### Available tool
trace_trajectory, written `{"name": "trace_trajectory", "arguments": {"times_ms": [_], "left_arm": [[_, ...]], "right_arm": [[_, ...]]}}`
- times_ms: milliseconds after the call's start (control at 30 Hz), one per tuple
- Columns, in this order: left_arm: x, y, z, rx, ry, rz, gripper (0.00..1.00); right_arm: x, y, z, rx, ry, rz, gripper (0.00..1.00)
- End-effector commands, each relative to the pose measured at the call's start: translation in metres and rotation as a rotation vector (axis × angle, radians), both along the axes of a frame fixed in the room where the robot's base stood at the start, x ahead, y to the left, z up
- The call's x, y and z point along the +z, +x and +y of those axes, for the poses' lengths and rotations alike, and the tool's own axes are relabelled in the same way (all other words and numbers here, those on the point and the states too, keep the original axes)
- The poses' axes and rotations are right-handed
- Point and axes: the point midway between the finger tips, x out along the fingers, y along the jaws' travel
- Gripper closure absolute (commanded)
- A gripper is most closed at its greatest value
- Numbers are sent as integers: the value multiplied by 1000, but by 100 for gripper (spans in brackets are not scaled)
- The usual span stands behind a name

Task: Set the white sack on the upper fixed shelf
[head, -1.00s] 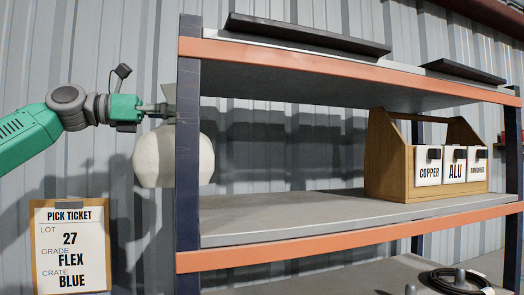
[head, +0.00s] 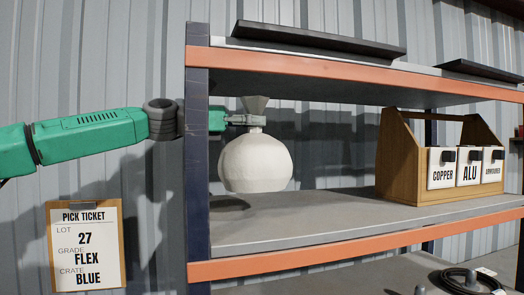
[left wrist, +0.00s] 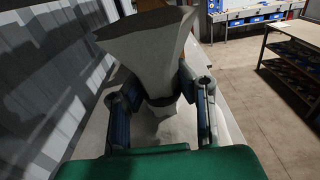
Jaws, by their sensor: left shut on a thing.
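The white sack (head: 256,164) is round-bodied with a flared grey neck. In the head view it hangs upright inside the upper fixed shelf (head: 340,220), at the left end, with its bottom a little above the board. My left gripper (head: 258,146) is shut on the sack's neck. Its arm passes behind the dark left post. In the left wrist view the sack's neck (left wrist: 152,60) stands between the two fingers, and most of the body is hidden below. My right gripper is not in view.
A wooden tote (head: 398,160) with COPPER and ALU tags stands at the shelf's right. Orange beams (head: 350,72) run above and below the opening. The board between sack and tote is clear. A pick ticket (head: 86,245) hangs at left, and a black cable coil (head: 465,279) lies below.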

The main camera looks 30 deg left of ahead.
Motion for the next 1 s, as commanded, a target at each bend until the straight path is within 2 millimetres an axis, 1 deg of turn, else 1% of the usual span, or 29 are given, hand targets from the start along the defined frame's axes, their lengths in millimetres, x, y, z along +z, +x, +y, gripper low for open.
{"name": "trace_trajectory", "arguments": {"times_ms": [33,167,500,667,767,900,1000], "left_arm": [[4,2,-2,0,-2,-4,100],[3,8,-8,-1,-2,-4,100],[-23,9,-8,-1,-4,-3,100],[-29,9,-9,0,-2,-4,100],[-41,8,-9,-2,-4,-2,100],[-62,9,-9,-1,-4,-2,100],[-65,11,-11,-1,-3,-4,100]], "right_arm": [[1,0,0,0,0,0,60],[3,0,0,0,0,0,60],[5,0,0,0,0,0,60],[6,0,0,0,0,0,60],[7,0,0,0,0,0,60],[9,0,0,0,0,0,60],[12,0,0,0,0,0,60]]}}
